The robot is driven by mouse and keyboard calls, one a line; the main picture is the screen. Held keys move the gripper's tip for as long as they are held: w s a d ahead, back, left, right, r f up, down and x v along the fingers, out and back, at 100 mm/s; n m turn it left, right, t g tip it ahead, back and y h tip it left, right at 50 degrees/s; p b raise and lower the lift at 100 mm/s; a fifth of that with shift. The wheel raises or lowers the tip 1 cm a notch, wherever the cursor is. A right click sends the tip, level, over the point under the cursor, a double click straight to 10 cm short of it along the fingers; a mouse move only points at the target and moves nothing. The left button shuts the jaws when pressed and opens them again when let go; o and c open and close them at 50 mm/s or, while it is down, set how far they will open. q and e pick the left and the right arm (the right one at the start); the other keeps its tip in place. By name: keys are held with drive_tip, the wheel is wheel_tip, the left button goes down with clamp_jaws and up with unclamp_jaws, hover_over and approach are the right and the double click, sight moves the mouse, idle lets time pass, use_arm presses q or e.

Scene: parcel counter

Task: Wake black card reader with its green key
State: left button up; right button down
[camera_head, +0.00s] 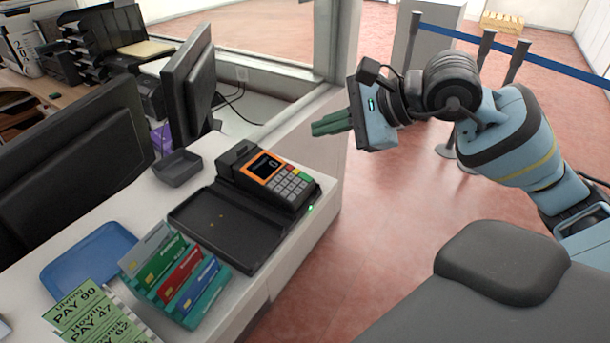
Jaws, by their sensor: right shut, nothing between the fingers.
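The black card reader (240,158) stands on the white counter at the back of a black tray-like base (215,225). It has an orange frame around a dark screen (265,165) that shows a small light figure. Its grey keypad (287,184) has coloured keys along one side, and the green key (306,178) is at the right end. My right gripper (318,129) is shut and empty. Its green fingers point left, in the air above and to the right of the reader, apart from it. My left gripper is not in view.
A card rack (190,315) with several cards, a blue tray (75,262) and green price cards (85,312) are at the front left. Open floor lies right of the counter.

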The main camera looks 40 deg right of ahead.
sight(305, 177)
drive_tip(key=f+b, duration=0.1)
drive_tip(key=f, duration=0.1)
drive_tip(key=w+f+b, duration=0.1)
drive_tip(key=f+b, duration=0.1)
drive_tip(key=f, duration=0.1)
drive_tip(key=f+b, duration=0.1)
drive_tip(key=f, duration=0.2)
drive_tip(key=shift+w+a+f, duration=0.25)
drive_tip(key=shift+w+a, duration=0.1)
drive_tip(key=shift+w, duration=0.05)
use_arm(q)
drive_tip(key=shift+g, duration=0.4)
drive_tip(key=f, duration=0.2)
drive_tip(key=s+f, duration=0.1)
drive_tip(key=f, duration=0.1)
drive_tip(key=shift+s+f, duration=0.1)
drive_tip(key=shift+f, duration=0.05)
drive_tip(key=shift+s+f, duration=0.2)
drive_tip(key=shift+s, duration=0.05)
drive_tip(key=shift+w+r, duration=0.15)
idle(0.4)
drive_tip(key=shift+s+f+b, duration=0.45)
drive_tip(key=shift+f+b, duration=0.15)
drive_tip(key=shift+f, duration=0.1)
use_arm(e)
drive_tip(key=shift+f, duration=0.35)
drive_tip(key=shift+w+f, duration=0.1)
drive_tip(key=shift+f, duration=0.05)
